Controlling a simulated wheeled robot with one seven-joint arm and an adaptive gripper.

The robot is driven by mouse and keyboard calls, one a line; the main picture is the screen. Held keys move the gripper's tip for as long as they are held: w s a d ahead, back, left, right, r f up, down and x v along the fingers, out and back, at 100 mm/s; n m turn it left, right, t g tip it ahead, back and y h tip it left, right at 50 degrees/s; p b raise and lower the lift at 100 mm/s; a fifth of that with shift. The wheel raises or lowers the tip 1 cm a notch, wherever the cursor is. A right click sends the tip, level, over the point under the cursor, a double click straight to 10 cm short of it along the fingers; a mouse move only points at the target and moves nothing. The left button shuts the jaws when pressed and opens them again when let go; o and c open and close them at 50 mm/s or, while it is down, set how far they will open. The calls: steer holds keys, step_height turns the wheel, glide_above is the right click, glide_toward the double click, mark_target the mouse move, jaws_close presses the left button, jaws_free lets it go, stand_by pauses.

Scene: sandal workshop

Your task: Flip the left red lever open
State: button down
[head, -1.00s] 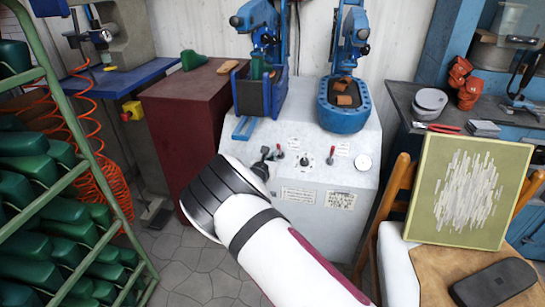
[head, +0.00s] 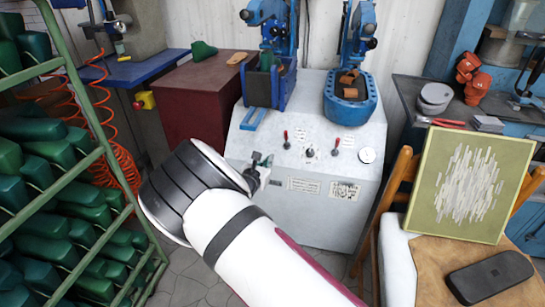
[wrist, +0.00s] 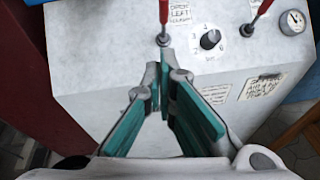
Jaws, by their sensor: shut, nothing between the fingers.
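The left red lever (head: 286,138) stands upright on the sloped white panel of the press machine, and shows at the top of the wrist view (wrist: 163,13). A label beside it reads OPEN LEFT, with a further word too small to read surely. My gripper (wrist: 165,72) is shut and empty, its teal-padded fingers pointing toward the lever's base with a small gap in the picture. In the head view my gripper (head: 263,165) is left of and below the lever, apart from it. The right red lever (head: 336,143) is also on the panel.
Between the levers is a black dial (head: 310,152); a round gauge (head: 367,155) is at the right. Two blue presses (head: 346,109) stand above the panel. A green rack (head: 98,153) is on the left, a chair with a framed picture (head: 470,185) on the right.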

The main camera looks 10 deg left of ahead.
steer(key=shift+v, duration=0.9)
steer(key=shift+r, duration=0.15)
